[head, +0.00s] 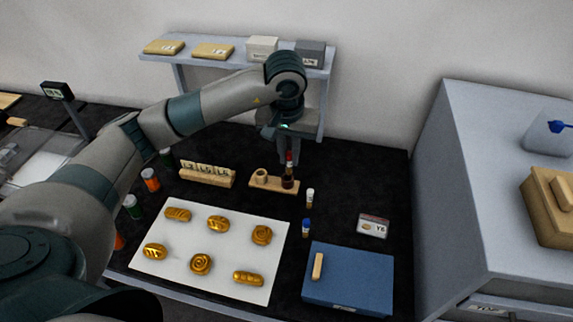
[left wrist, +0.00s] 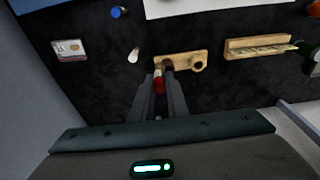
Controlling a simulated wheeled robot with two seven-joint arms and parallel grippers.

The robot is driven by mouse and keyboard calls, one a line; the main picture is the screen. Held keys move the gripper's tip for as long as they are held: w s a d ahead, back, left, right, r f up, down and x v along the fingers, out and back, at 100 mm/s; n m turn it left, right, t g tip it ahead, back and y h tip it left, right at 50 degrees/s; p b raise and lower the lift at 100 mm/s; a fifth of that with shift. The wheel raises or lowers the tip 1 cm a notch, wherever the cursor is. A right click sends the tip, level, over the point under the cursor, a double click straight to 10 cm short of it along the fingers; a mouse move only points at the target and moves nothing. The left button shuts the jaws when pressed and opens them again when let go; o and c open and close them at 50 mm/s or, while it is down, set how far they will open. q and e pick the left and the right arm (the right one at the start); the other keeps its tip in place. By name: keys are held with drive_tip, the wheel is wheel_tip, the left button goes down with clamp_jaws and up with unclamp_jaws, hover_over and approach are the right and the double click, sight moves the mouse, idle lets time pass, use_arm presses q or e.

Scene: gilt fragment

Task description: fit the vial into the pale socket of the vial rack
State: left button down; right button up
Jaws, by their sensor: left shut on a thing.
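The vial (head: 289,168) has a red cap and a darker lower part, and stands about upright. My left gripper (head: 289,160) comes down from above and is shut on it near the cap. In the left wrist view the vial (left wrist: 159,82) sits between the fingers. The wooden vial rack (head: 272,187) lies below. Its pale ring-shaped socket (head: 262,174) is empty, at the rack's left in the head view. The vial is over the rack's other end, at a dark brown part (head: 288,184); I cannot tell whether it is in it or above it. My right gripper is not in view.
A wooden holder with cards (head: 207,175) stands left of the rack. A white-capped bottle (head: 310,197) and a blue-capped bottle (head: 306,227) stand to the right. A white tray with golden pastries (head: 232,274) and a blue box (head: 348,284) lie in front. A shelf (head: 238,58) stands behind.

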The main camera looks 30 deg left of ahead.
use_arm(q)
drive_tip(key=shift+w+d+r, duration=0.15)
drive_tip(key=shift+w+d, duration=0.35)
drive_tip(key=w+a+f+b, duration=0.1)
drive_tip(key=a+f+b, duration=0.1)
drive_tip(key=a+f, duration=0.5)
drive_tip(key=a, duration=0.4)
drive_tip(key=shift+w+a, duration=0.3)
drive_tip(key=shift+w, duration=0.05)
drive_tip(key=shift+f+b, duration=0.6)
drive_tip(key=shift+f, duration=1.4)
